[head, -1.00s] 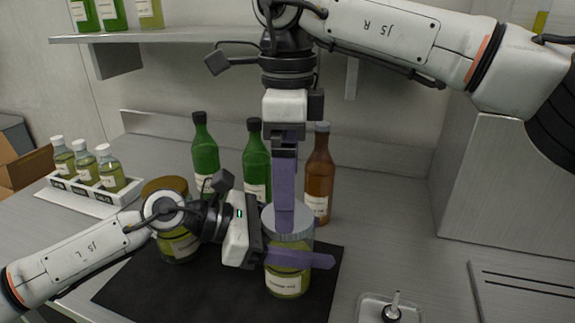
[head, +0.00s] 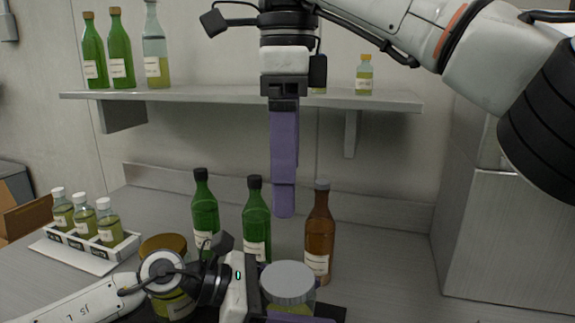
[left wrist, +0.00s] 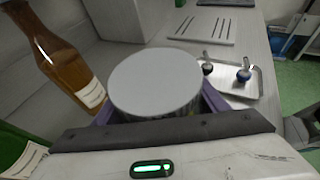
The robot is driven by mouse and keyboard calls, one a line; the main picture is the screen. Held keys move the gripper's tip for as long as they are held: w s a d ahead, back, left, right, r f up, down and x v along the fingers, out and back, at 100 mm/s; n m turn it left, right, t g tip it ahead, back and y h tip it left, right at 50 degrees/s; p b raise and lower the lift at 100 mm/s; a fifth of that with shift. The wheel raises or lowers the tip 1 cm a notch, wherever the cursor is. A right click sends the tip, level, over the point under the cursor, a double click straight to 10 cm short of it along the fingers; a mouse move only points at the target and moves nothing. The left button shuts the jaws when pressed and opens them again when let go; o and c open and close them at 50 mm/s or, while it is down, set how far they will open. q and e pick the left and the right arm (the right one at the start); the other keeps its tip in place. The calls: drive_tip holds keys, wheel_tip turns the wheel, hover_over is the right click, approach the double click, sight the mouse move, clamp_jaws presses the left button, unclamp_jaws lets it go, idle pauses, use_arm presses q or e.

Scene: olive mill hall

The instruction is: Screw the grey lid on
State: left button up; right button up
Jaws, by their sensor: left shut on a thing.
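The grey lid (head: 288,281) lies flat on top of a glass jar (head: 290,308) with yellow-green contents; I cannot tell how tightly it sits. The left wrist view shows the lid (left wrist: 155,80) from above, hiding most of the jar. My left gripper (head: 290,319) is shut around the jar, its purple fingers on both sides below the lid (left wrist: 160,108). My right gripper (head: 284,212) points down, well above the lid and apart from it. Its purple fingers overlap edge-on, so their opening is hidden.
Two green bottles (head: 256,225) and a brown bottle (head: 319,240) stand close behind the jar. A jar with a golden lid (head: 165,243) stands left of it, by my left arm. A rack of small bottles (head: 92,245) is farther left. A shelf (head: 230,95) spans behind my right gripper.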

use_arm(q)
drive_tip(key=o, duration=2.2)
drive_tip(key=shift+c, duration=0.2)
drive_tip(key=shift+a, duration=0.1)
drive_tip(key=shift+a+r, duration=0.1)
drive_tip(key=shift+a, duration=0.3)
drive_tip(key=b+v, duration=0.2)
drive_tip(key=v, duration=0.7)
drive_tip(key=shift+s+a+r, duration=0.1)
